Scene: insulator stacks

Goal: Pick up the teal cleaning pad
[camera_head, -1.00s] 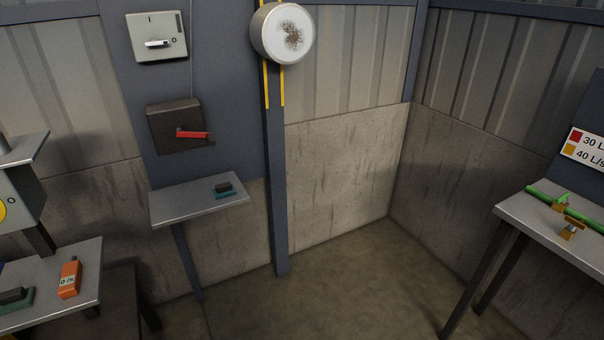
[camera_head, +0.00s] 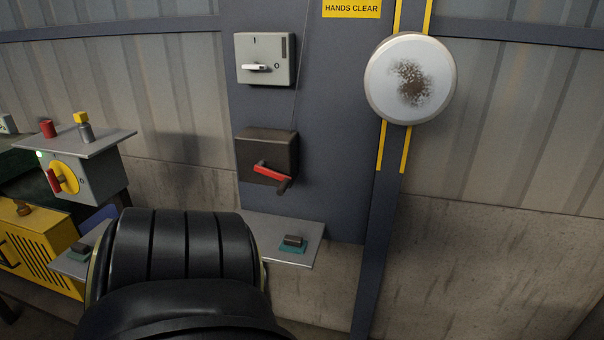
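A teal cleaning pad (camera_head: 292,248) with a dark grip block on top lies on the small grey wall shelf (camera_head: 306,234), below the box with the red lever. A second dark block on a teal base (camera_head: 80,250) lies on a lower grey surface at the left, partly beside my arm. A thick black arm link of mine rises from the bottom and covers the left part of the wall shelf. Neither of my grippers shows in the view.
A grey switch box (camera_head: 265,59) and a dark box with a red lever (camera_head: 267,160) hang above the shelf. A stained white disc (camera_head: 410,80) is on the yellow-striped post. A yellow cabinet (camera_head: 38,245) and a grey box with a yellow-red rotary switch (camera_head: 80,175) stand left.

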